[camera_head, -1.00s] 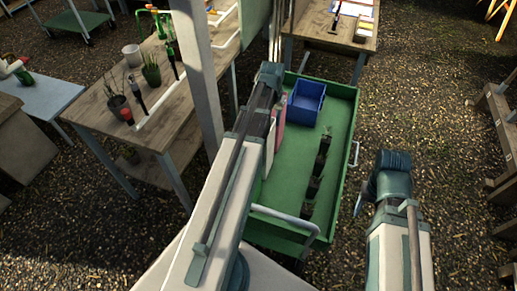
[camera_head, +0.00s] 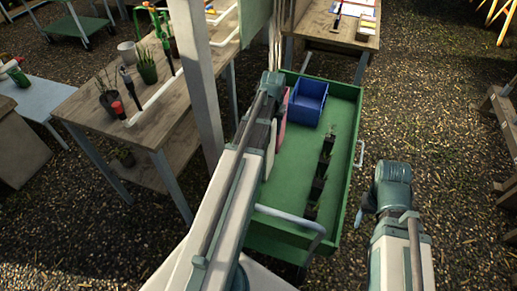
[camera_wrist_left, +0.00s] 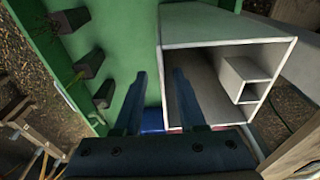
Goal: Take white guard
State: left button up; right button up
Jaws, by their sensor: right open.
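The white guard (camera_wrist_left: 228,40) is a square, hollow white piece with an open end and a smaller rectangular tube inside, in the left wrist view. In the head view, a pale edge (camera_head: 270,152) shows beside my left arm, perhaps the same piece. My left gripper (camera_wrist_left: 159,74) is open, with one finger on each side of the guard's left wall in the picture. I cannot tell if the right-hand finger is inside the opening or in front of it. In the head view my left arm hides its fingers. My right gripper (camera_head: 364,212) is open and empty, right of the cart.
The green cart (camera_head: 338,165) holds a blue bin (camera_head: 307,103), a pink-red piece (camera_head: 282,125) and a row of dark pots (camera_head: 323,165). A grey post (camera_head: 197,70) stands at its left, beside a wooden bench (camera_head: 85,97) with plants.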

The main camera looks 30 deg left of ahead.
pick_arm(q)
jog(key=f+b, duration=0.4)
jog(key=shift+w+a+f, duration=0.25)
jog(key=shift+f, duration=0.15)
grip_shut()
dwell(1.1)
